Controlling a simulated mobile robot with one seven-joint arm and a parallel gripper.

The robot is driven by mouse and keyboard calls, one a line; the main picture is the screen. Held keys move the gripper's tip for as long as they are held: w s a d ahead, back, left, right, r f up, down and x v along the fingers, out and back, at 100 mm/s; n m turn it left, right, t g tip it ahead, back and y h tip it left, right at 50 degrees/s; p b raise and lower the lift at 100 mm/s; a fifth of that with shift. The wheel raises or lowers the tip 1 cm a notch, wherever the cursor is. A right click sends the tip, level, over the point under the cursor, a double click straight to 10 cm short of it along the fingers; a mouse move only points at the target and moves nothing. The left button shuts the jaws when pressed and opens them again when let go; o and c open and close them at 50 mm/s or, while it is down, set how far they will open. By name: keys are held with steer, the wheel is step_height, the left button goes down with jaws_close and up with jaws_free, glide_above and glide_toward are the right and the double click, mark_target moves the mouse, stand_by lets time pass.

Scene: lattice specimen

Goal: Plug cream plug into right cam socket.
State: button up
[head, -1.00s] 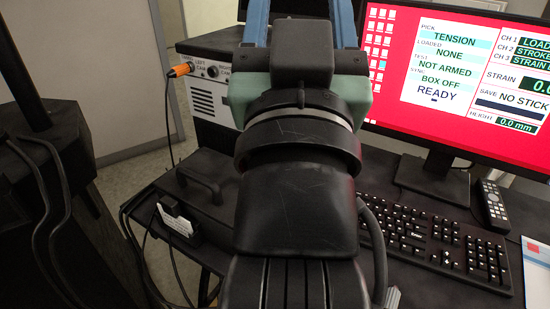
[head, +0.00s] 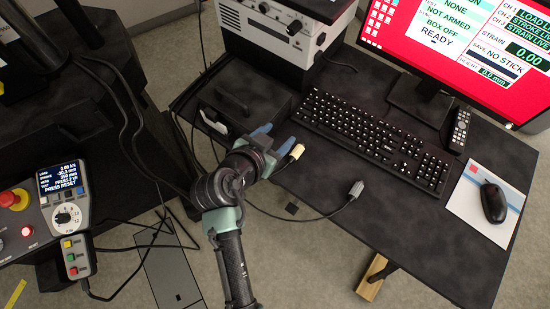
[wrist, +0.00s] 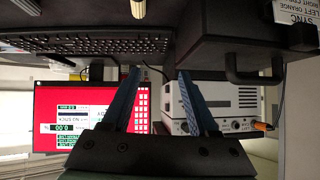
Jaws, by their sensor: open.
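The cream plug (head: 296,152) lies by the front edge of the dark table, just right of my gripper (head: 274,139) in the head view. My gripper's blue fingers are apart; the wrist view shows my gripper (wrist: 159,74) empty, with no plug between the fingers. The white camera box (head: 270,36) stands at the back of the table. In the upside-down wrist view, the box (wrist: 222,95) has an orange plug (wrist: 261,126) in one socket. A dark round socket (wrist: 235,125) beside it seems to be the right cam socket; its detail is too small to read.
A black case with a handle (head: 240,92) stands behind my gripper. A grey connector (head: 356,188) on a cable lies to the right. The keyboard (head: 375,140), monitor (head: 450,60), remote (head: 460,130) and mouse (head: 493,203) take up the right side. The front middle of the table is mostly clear.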

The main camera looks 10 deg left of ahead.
steer(key=h, duration=0.1)
glide_toward(293, 156)
steer(key=shift+g, duration=0.4)
steer(key=b+x, duration=0.4)
steer(key=x, duration=0.3)
steer(key=shift+w+d+f, duration=0.1)
steer(key=shift+w+f, duration=0.05)
steer(key=shift+w, duration=0.25)
steer(key=shift+w+d+f+b, duration=0.3)
steer(key=shift+w+b, duration=0.15)
steer(key=shift+w, duration=0.05)
jaws_close()
steer(key=shift+r, duration=0.15)
steer(key=shift+r+p, duration=2)
steer(key=shift+r, duration=0.4)
